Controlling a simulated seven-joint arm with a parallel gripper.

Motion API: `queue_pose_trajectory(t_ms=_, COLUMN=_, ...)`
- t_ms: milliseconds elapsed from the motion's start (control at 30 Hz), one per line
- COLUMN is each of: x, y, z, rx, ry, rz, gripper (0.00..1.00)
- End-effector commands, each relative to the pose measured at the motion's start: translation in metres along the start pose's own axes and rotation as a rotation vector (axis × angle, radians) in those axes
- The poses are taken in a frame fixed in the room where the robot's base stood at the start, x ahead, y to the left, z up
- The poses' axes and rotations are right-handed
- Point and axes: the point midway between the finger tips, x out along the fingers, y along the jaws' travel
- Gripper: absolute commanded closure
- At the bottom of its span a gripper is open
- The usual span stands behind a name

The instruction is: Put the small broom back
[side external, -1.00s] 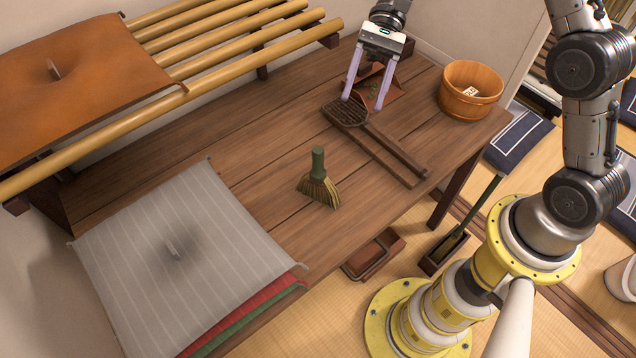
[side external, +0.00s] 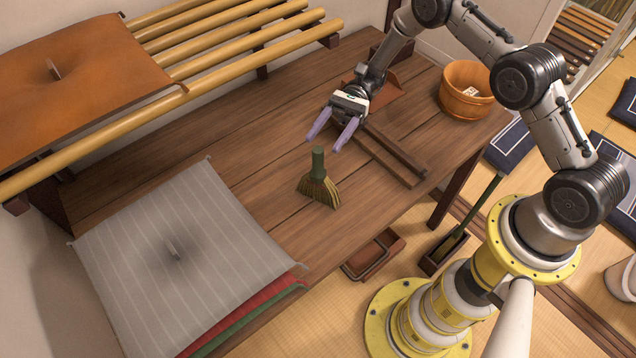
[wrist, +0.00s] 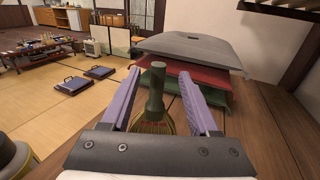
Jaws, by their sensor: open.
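The small broom (side external: 318,182) stands upright on the wooden table (side external: 250,150), bristles down, its green handle pointing up. My gripper (side external: 333,134) is open and empty, just behind and above the broom, its lilac fingers pointing toward it. In the wrist view the broom's green handle (wrist: 156,88) shows between the two fingertips (wrist: 158,88), with its bristles partly hidden behind the gripper body. Whether the fingers are around the handle cannot be told from that view, but the side view shows them apart from it. A reddish-brown dustpan (side external: 385,92) lies behind my gripper, partly hidden by it.
A dark wooden tool (side external: 398,150) lies to the right of my gripper, partly covered by it. A wooden bucket (side external: 466,92) stands at the back right. Stacked cushions, the top one grey (side external: 170,245), fill the table's left front. An orange cushion (side external: 75,75) lies on a bamboo rack.

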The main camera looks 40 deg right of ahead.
Motion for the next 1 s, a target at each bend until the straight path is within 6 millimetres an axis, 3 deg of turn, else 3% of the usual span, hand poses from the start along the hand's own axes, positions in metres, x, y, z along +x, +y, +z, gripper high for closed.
queue_pose_trajectory(t_ms=100, x=0.016, y=0.0, z=0.0, rx=0.0, ry=0.0, rz=0.001, gripper=0.39)
queue_pose_trajectory(t_ms=367, x=0.035, y=0.001, z=-0.001, rx=-0.001, ry=0.0, rz=0.001, gripper=0.39)
queue_pose_trajectory(t_ms=633, x=0.071, y=0.003, z=-0.003, rx=-0.001, ry=0.001, rz=0.002, gripper=0.39)
queue_pose_trajectory(t_ms=933, x=0.076, y=0.003, z=-0.003, rx=-0.002, ry=0.001, rz=0.0, gripper=0.39)
queue_pose_trajectory(t_ms=1000, x=0.076, y=0.003, z=-0.003, rx=-0.001, ry=0.001, rz=0.0, gripper=0.48)
